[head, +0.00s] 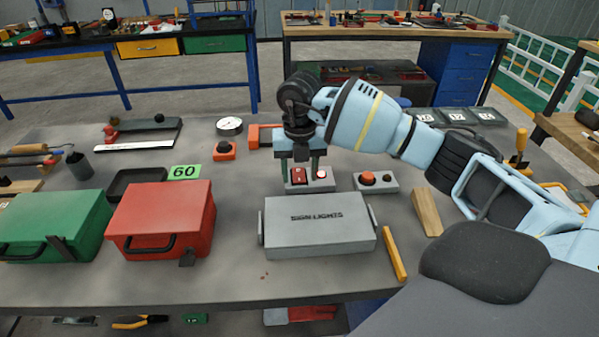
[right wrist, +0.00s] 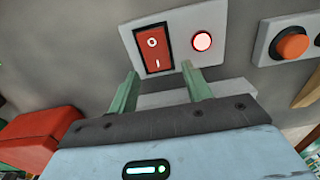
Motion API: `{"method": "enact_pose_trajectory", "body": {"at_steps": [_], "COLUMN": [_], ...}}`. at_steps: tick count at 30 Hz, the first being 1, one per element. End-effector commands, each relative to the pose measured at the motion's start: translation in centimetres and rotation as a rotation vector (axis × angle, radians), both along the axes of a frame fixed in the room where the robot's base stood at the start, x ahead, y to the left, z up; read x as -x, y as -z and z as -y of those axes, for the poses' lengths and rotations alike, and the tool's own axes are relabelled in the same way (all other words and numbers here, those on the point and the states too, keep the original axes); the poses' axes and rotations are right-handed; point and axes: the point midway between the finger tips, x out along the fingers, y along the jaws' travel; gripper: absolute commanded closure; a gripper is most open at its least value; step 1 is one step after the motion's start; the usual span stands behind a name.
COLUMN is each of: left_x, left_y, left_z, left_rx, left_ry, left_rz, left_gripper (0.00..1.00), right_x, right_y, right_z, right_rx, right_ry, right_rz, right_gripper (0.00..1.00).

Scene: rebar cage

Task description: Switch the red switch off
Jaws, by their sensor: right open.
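The red switch (head: 298,175) is a rocker on a light grey plate, behind the grey SIGN LIGHTS box (head: 319,225). In the right wrist view the red switch (right wrist: 153,48) shows the marks O and I. A round red lamp (right wrist: 202,41) beside it glows; it also shows in the head view (head: 321,174). My right gripper (head: 301,172) is open and empty, pointing down over the switch plate. In the right wrist view its two green fingertips (right wrist: 159,72) are apart, near the plate's lower edge. Contact with the switch cannot be told. My left gripper is not in view.
An orange button box (head: 376,180) stands right of the switch plate. A red case (head: 162,222) and a green case (head: 52,230) stand at the left. A wooden wedge (head: 426,212) and a yellow stick (head: 394,250) lie at the right. Bare tabletop lies along the front edge.

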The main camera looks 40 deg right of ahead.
Motion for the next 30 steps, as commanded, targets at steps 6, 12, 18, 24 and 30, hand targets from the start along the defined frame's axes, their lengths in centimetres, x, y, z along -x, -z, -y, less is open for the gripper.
{"method": "enact_pose_trajectory", "body": {"at_steps": [6,12,18,24,30], "left_x": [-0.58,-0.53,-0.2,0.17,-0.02], "left_y": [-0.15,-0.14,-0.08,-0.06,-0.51], "left_z": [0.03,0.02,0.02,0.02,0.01], "left_rx": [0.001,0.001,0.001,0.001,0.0], "left_ry": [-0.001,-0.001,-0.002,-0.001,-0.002], "left_rz": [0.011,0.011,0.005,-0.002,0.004], "left_gripper": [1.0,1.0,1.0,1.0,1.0], "right_x": [-0.01,-0.01,-0.01,-0.02,-0.29], "right_y": [0.59,0.57,0.56,0.53,0.31], "right_z": [0.01,-0.01,-0.01,0.0,0.13], "right_rx": [0.001,0.001,0.001,-0.002,-0.036], "right_ry": [0.0,-0.001,-0.001,0.0,0.003], "right_rz": [0.001,0.001,0.001,-0.003,-0.063], "right_gripper": [0.51,0.56,0.82,0.96,0.96]}}
